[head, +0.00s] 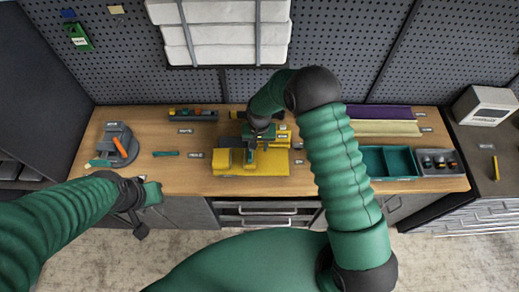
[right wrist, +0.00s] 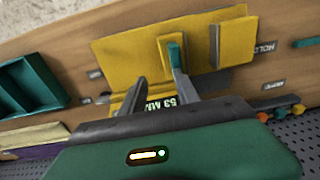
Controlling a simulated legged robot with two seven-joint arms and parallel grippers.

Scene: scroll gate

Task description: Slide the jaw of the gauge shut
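The yellow gauge (head: 272,167) lies on the workbench in the middle of the head view. In the right wrist view its yellow plate (right wrist: 120,50) carries two upright yellow blocks, a smaller one (right wrist: 166,50) and a larger one (right wrist: 238,42), with a gap between them. A teal tab (right wrist: 175,55) stands at the smaller block. My right gripper (right wrist: 157,82) is over the gauge with its fingers apart; one fingertip is close to the teal tab, and contact is unclear. "53 MM" lettering shows by the fingers. My left gripper (head: 152,193) is at the bench's front edge, away from the gauge.
A grey round fixture with an orange bar (head: 101,163) and a teal tool (head: 166,154) lie to the left. Teal bins (head: 388,178) and a grey tray (head: 440,176) stand to the right. A narrow tray (head: 193,115) is behind. Bench between teal tool and gauge is mostly clear.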

